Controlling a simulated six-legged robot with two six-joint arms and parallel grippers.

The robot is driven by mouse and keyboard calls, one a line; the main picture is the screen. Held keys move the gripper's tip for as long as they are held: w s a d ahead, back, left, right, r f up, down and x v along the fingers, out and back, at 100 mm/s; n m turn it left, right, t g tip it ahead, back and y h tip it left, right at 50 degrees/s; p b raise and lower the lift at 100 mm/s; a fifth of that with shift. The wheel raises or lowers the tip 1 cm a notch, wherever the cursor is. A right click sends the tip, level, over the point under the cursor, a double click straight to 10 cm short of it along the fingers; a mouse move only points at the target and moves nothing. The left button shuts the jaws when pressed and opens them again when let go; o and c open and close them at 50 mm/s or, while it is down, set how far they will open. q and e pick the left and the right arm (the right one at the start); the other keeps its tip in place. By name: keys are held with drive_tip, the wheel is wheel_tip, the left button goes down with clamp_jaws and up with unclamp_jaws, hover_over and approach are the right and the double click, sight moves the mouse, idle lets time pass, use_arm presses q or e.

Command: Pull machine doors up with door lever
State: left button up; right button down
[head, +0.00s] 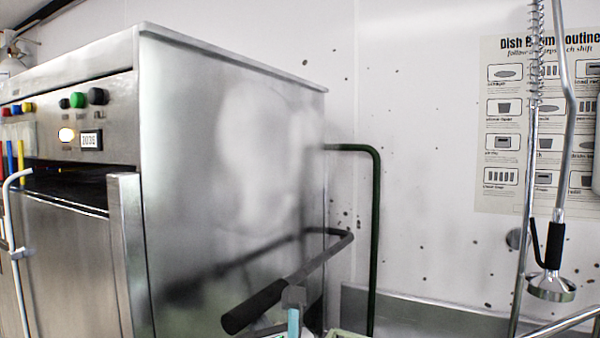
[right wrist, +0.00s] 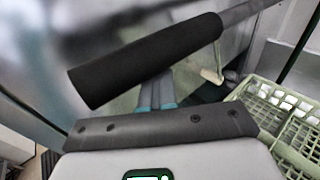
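The steel dish machine (head: 230,150) fills the left of the head view. Its front door panel (head: 70,265) sits below the control panel, with a dark gap above it. The door lever (head: 318,262) runs from the machine's side toward me and ends in a black grip (head: 252,308); the grip crosses the right wrist view (right wrist: 145,62). My right gripper (head: 293,300) is at the lever beside the grip. In the wrist view its teal fingers (right wrist: 158,95) lie close together, shut, running behind the grip rather than around it. The tips are hidden; contact is unclear. My left gripper is out of view.
A green pipe (head: 376,230) stands right of the machine against the white wall. A spray hose with its head (head: 551,288) hangs at the right before a poster (head: 505,120). A pale green dish rack (right wrist: 285,115) lies right of the gripper.

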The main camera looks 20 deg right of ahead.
drive_tip(key=w+d+r+p, duration=0.2)
drive_tip(key=r+p, duration=0.3)
drive_tip(key=r, duration=0.5)
drive_tip(key=w+d+r+p, duration=0.25)
drive_tip(key=r+p, duration=0.25)
drive_tip(key=r, duration=0.5)
drive_tip(key=w+d+r+p, duration=0.1)
drive_tip(key=d+r+p, duration=0.3)
drive_tip(key=r, duration=0.5)
drive_tip(key=s+a+f+b, duration=0.1)
drive_tip(key=s+b, duration=0.2)
drive_tip(key=s, duration=0.7)
drive_tip(key=shift+f, duration=0.2)
drive_tip(key=shift+w, duration=0.2)
drive_tip(key=shift+s, duration=0.25)
